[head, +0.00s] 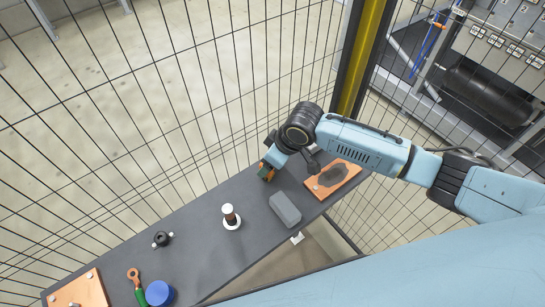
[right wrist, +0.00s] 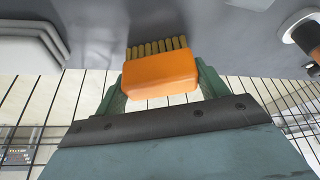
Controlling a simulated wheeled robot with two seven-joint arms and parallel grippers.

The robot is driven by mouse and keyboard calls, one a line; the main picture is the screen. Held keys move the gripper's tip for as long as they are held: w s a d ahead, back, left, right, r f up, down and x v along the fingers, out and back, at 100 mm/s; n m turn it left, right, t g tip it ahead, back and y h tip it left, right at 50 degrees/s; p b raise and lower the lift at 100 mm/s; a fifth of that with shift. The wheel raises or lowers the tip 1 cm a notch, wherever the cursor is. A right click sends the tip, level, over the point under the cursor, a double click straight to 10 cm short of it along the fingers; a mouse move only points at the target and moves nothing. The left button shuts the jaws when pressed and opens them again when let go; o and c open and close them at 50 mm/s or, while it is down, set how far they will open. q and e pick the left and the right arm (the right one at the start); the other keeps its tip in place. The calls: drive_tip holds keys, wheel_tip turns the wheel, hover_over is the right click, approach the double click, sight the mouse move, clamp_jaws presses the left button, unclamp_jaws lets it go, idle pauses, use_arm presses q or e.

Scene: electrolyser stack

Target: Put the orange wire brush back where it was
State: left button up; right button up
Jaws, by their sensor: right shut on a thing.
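The orange wire brush (right wrist: 160,75) has an orange block and tan bristles. In the right wrist view it sits between the two green fingers of my right gripper (right wrist: 160,92), which is shut on it. The bristles point toward the grey bench top and look close to it; I cannot tell whether they touch. My left gripper is not in view.
On the grey bench (head: 195,240) are a grey block (head: 285,209), a copper plate with a dark patch (head: 334,179), a white-based post (head: 230,217), a black knob (head: 162,239), a green-handled cable lug (head: 136,285), a blue cap (head: 159,293) and another copper plate (head: 80,291). Wire mesh stands behind.

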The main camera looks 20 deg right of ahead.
drive_tip(key=shift+f, duration=0.1)
drive_tip(key=o, duration=0.9)
drive_tip(key=shift+o, duration=0.2)
drive_tip(key=v, duration=1.2)
